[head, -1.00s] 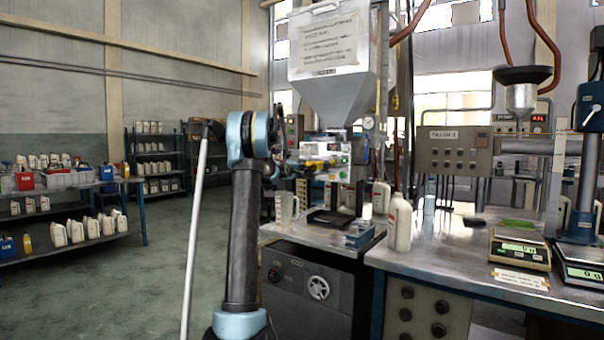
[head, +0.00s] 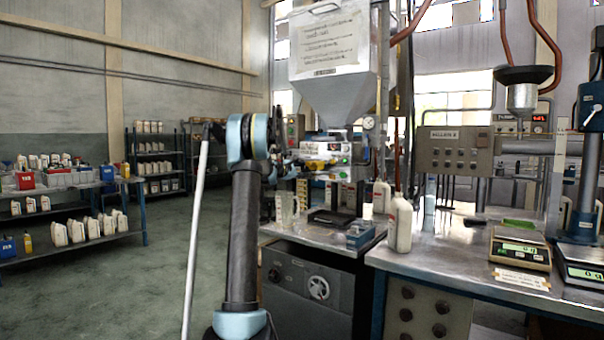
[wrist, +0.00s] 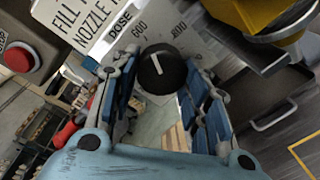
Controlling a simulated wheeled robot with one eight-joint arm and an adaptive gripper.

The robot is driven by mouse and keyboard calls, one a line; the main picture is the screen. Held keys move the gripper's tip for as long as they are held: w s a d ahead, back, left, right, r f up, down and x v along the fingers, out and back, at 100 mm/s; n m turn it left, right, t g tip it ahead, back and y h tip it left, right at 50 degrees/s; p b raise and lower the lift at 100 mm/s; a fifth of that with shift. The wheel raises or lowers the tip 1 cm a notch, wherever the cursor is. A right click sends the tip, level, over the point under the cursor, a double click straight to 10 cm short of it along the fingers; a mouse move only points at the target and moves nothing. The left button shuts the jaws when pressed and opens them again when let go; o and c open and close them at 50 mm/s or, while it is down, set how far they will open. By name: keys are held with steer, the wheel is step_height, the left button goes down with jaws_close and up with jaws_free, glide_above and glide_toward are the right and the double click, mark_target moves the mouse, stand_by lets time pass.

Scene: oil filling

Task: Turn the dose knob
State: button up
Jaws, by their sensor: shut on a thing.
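The dose knob (wrist: 158,68) is black and round with a short white mark. The mark's exact reading is hard to tell. In the head view my gripper is at the front panel of the filling machine (head: 340,85), and the knob cannot be made out there.
A red stop button (wrist: 18,57) is left of the panel in the wrist view. A yellow part (wrist: 262,12) juts out at upper right, close to the fingers. In the head view a white bottle (head: 399,225) and a scale (head: 520,248) stand on the right bench.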

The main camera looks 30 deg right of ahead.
steer(key=n, duration=0.3)
steer(key=shift+w+a, duration=0.1)
steer(key=shift+w, duration=0.05)
steer(key=shift+n+h, duration=0.3)
steer(key=shift+n, duration=1.6)
steer(key=o, duration=0.8)
steer(key=v, duration=1.2)
steer(key=shift+w, duration=0.1)
